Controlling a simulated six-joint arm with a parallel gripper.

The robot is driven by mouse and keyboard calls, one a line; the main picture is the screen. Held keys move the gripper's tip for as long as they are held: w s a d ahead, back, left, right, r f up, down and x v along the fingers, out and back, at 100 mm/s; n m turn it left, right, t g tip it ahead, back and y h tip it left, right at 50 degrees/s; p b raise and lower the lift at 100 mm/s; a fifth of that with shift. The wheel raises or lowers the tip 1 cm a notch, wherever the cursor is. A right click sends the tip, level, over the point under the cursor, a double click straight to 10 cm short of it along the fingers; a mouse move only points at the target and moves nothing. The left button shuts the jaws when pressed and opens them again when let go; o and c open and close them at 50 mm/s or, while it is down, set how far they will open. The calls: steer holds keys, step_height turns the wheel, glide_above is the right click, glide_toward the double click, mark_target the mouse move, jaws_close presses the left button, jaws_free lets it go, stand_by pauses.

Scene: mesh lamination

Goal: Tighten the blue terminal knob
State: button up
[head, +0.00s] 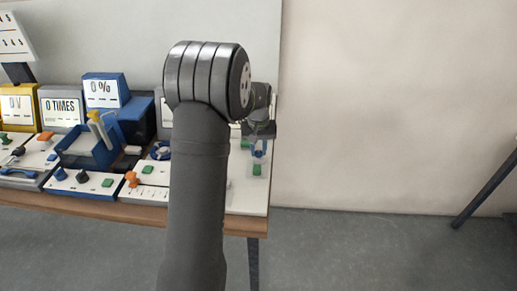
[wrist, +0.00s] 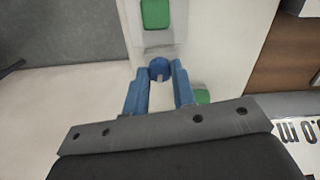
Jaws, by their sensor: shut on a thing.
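The blue terminal knob (wrist: 160,69) is a small round blue piece on a pale board, seen in the wrist view with a light mark at its near edge. My gripper (wrist: 161,75) has two blue fingers, one on each side of the knob, and is shut on it. In the head view my gripper (head: 259,152) is at the right end of the bench, largely behind my arm. I cannot make out the knob clearly there.
A green block (wrist: 155,14) lies just beyond the knob, and another green piece (wrist: 203,96) is beside the right finger. Blue-based instruments, a display reading "0 %" (head: 102,91) and a "0 TIMES" display (head: 62,108) crowd the bench's left. Bare floor (head: 380,250) lies right.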

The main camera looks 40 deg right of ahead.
steer(key=m, duration=0.4)
steer(key=shift+m, duration=0.3)
steer(key=m, duration=0.3)
steer(key=shift+m, duration=0.4)
steer(key=m, duration=1.3)
steer(key=shift+m, duration=0.3)
steer(key=m, duration=0.6)
steer(key=shift+m, duration=0.4)
steer(key=o, duration=1)
steer(key=shift+r, duration=0.1)
